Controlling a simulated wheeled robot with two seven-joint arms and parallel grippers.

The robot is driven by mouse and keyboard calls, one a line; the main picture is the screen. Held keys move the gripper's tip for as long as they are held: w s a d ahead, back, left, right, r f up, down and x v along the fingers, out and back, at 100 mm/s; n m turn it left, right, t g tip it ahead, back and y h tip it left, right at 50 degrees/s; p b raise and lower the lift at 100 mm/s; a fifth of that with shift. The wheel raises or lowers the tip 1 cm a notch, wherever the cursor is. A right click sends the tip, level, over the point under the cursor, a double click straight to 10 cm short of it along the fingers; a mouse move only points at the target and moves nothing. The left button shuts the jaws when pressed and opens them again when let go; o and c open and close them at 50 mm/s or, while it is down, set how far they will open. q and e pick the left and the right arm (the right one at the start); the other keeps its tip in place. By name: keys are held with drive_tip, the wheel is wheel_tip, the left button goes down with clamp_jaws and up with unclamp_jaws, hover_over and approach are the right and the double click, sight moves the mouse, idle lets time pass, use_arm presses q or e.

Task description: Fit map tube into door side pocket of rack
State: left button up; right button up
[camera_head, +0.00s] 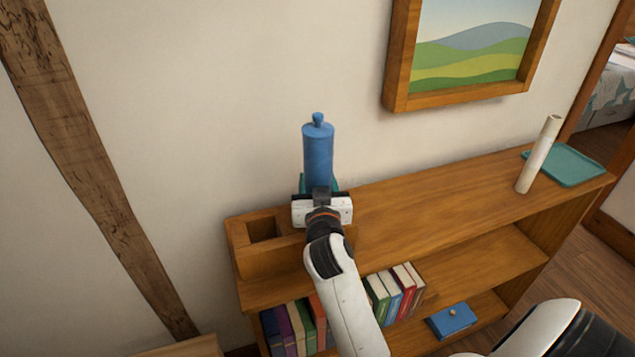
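A blue capped cylinder (318,152) stands upright just beyond my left gripper (322,192); its lower end is hidden behind the gripper. The fingers are mostly hidden, so I cannot tell whether they grip it. A pale cream tube (538,155) stands upright, leaning a little, near the right end of the shelf top. I cannot tell for certain which of the two is the map tube. The wooden rack (270,262) is at the left end of the shelf top, with an open pocket at its left; its right part is hidden by my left arm. My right gripper is out of view.
The shelf top (430,222) is clear between the rack and the cream tube. A teal tray (568,166) lies at its right end. Books (390,292) and a blue box (452,320) sit on the lower shelf. A framed picture (470,50) hangs on the wall behind.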

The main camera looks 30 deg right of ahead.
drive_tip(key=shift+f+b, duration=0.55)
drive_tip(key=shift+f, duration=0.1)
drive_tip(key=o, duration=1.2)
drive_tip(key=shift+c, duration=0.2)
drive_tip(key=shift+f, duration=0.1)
